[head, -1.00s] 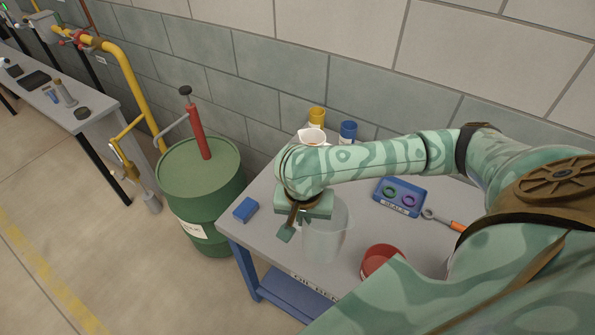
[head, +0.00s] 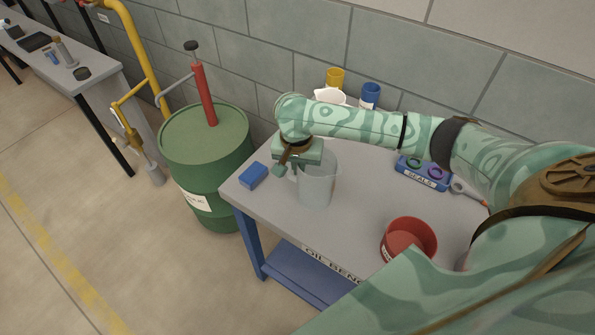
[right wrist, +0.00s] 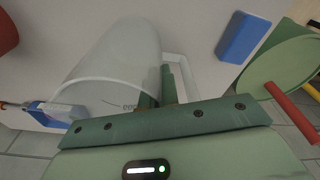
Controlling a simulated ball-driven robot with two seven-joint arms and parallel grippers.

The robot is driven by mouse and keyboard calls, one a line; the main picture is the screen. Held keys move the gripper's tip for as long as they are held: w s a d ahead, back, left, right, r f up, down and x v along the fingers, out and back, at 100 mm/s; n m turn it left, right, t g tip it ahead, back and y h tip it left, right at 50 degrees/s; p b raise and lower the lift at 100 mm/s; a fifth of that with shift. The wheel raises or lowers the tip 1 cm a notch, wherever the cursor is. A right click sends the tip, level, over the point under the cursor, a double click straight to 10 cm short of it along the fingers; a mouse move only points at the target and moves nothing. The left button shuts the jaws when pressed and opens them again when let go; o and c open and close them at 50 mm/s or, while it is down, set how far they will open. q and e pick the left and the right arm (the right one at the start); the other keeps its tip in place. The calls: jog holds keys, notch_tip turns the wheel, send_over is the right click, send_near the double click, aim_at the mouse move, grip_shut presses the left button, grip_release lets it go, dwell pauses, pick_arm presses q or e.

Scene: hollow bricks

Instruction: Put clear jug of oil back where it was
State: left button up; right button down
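The clear jug (head: 316,187) looks upright at the left part of the oil bench (head: 345,225). Whether its base touches the top is hard to tell. In the right wrist view the jug (right wrist: 112,62) shows its open rim toward the camera, with a pale handle loop (right wrist: 208,92) at its right. My right gripper (head: 291,166) is at the jug's handle side, its fingers (right wrist: 160,92) close together at the jug's wall and handle. It is shut on the jug; the exact contact is partly hidden. I cannot make out oil inside. My left gripper is not in view.
A blue block (head: 253,175) lies left of the jug, near the bench edge. A red bowl (head: 408,240) stands to the right. A white jug (head: 330,96), a yellow can (head: 335,77) and a blue can (head: 370,95) stand behind. A green drum (head: 205,165) stands left.

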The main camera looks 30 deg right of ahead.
jog(key=shift+f+p, duration=0.1)
jog(key=shift+p, duration=0.25)
jog(key=c, duration=1.7)
grip_release()
jog(key=r+p, duration=0.2)
jog(key=r, duration=0.2)
jog(key=a+r+p, duration=0.1)
jog(key=r+p, duration=0.1)
jog(key=r, duration=0.2)
jog(key=s+r+p, duration=0.1)
jog(key=r+p, duration=0.1)
jog(key=r, duration=0.2)
jog(key=shift+a+p, duration=0.2)
jog(key=shift+p, duration=0.2)
